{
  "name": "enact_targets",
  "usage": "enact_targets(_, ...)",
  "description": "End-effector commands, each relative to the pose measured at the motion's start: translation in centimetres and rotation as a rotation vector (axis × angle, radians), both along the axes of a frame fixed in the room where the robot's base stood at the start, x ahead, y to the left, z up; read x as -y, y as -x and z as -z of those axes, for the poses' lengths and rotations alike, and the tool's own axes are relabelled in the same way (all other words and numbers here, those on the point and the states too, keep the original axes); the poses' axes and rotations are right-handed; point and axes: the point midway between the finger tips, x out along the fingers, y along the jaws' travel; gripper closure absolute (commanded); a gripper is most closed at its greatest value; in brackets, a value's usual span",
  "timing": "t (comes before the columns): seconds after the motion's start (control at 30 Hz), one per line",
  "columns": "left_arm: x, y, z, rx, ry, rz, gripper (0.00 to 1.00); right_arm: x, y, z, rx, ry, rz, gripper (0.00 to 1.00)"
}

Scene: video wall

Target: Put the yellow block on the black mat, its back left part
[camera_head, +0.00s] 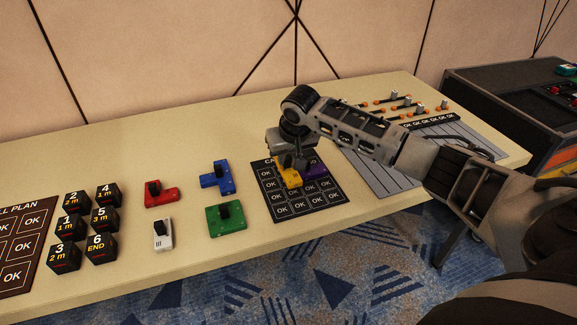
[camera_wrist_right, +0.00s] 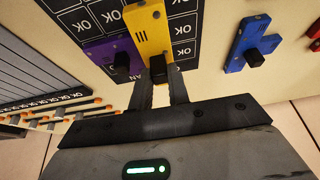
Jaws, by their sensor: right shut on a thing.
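The yellow block (camera_head: 292,179) is at the back part of the black mat (camera_head: 312,198), a little left of the middle; whether it rests on the mat or hangs just above it I cannot tell. My right gripper (camera_head: 299,165) is shut on its black knob, which shows between the fingers in the right wrist view (camera_wrist_right: 158,63). That view shows the yellow block (camera_wrist_right: 147,29) close beside the purple block (camera_wrist_right: 104,56). The purple block (camera_head: 315,170) lies at the mat's back right. My wrist hides the mat's back left corner in part. My left gripper is not in view.
A blue block (camera_head: 217,178), a green block (camera_head: 226,218), a red block (camera_head: 160,193) and a white block (camera_head: 163,235) stand left of the mat. Several black numbered cubes (camera_head: 100,220) stand farther left. A grey panel with orange-tipped pieces (camera_head: 372,165) lies right, under my arm.

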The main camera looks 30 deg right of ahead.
Motion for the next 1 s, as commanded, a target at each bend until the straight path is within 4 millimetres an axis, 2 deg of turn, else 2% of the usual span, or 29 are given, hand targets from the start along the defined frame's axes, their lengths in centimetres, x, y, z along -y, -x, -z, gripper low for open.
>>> enact_targets(0.1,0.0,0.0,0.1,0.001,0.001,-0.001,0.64,0.6,-0.4,1.1,-0.001,0.002,0.001,1.00)
enact_targets(0.3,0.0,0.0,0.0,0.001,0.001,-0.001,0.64,0.5,-0.3,3.5,-0.001,0.002,0.000,1.00)
enact_targets(0.7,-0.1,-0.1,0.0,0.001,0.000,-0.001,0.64,0.4,-0.3,4.1,0.000,0.000,-0.001,1.00)
enact_targets(0.73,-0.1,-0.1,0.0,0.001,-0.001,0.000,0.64,0.4,-0.3,4.0,0.001,0.002,-0.001,0.74)
enact_targets(0.8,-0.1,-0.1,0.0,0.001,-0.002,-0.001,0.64,0.4,-0.3,4.0,0.000,0.002,-0.001,0.61)
enact_targets(1.0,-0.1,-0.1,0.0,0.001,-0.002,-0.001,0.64,0.4,-0.3,4.0,0.000,0.001,-0.001,0.61)
